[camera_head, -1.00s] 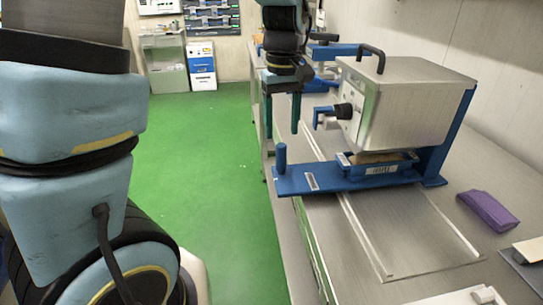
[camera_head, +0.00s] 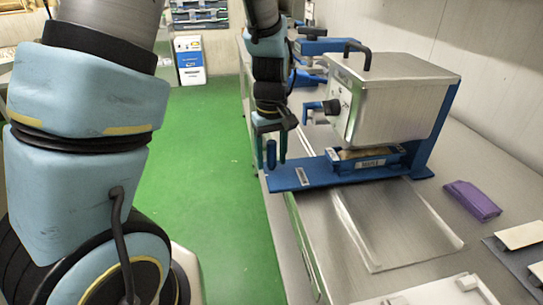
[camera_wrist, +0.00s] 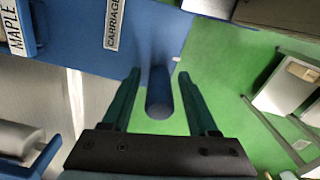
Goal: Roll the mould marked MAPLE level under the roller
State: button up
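The mould marked MAPLE (camera_head: 372,162) is a blue tray with brownish content, sitting on the blue carriage plate (camera_head: 315,172) beneath a steel housing (camera_head: 400,95). Its MAPLE label shows at the wrist view's top left edge (camera_wrist: 13,28). The plate is labelled CARRIAGE (camera_wrist: 112,24) and has an upright blue post (camera_wrist: 159,95) at its left end. My gripper (camera_head: 271,153) is lowered at that post. In the wrist view, its two dark green fingers (camera_wrist: 159,98) stand apart on either side of the post, with visible gaps. The roller under the housing is hidden in the head view.
A steel bench carries a flat metal track (camera_head: 400,230) in front of the carriage. A purple block (camera_head: 472,200) and pale pieces on a dark tray (camera_head: 520,260) lie at the right. Another blue device (camera_head: 320,47) stands behind. Green floor (camera_head: 215,200) is clear on the left.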

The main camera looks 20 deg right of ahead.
grip_shut()
dwell(1.2)
